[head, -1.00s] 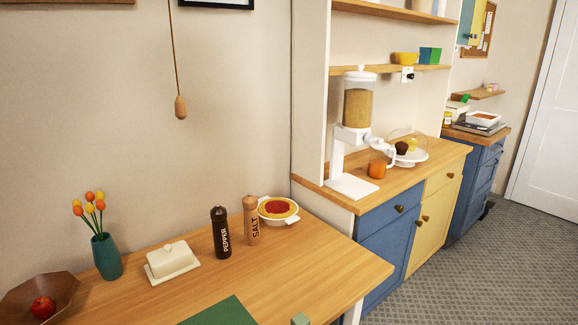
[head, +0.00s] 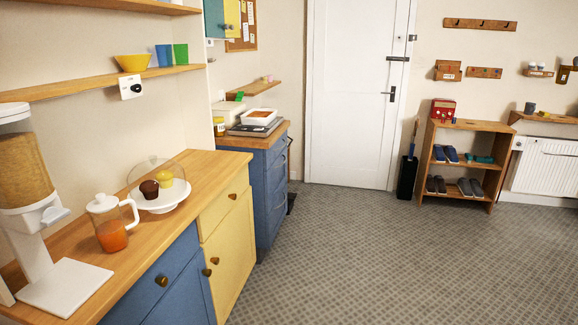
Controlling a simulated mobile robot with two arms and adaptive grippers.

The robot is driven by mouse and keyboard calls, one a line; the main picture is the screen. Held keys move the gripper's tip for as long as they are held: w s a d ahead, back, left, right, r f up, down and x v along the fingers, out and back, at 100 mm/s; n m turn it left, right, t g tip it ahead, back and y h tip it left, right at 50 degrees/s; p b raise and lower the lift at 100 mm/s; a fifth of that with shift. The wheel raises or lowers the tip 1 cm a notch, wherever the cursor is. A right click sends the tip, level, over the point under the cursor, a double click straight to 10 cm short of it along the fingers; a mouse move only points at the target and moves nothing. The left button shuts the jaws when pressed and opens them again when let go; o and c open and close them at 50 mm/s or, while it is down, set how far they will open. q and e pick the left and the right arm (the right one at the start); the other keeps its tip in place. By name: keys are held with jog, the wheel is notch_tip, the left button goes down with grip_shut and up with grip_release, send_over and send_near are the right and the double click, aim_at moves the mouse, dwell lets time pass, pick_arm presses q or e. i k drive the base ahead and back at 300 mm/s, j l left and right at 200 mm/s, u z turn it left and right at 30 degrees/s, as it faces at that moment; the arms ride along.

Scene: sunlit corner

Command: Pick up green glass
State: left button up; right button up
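A green glass (head: 180,54) stands on the upper wooden shelf at the left of the head view. A blue glass (head: 163,55) stands just left of it, and a yellow bowl (head: 132,62) sits further left on the same shelf. Neither of my grippers shows in the head view.
Below the shelf, a wooden counter (head: 186,206) holds a cereal dispenser (head: 25,170), a jug with orange drink (head: 110,226) and a cake stand with muffins (head: 165,195). A blue cabinet (head: 262,180) stands beyond. The patterned floor (head: 390,250) to the right is clear.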

aim_at(181, 51)
jog(key=i+l+u, duration=0.1)
jog(key=i, duration=0.5)
jog(key=i+l+u, duration=0.1)
jog(key=i, duration=0.45)
jog(key=i+l+u, duration=0.1)
jog(key=i, duration=0.5)
jog(key=l, duration=0.1)
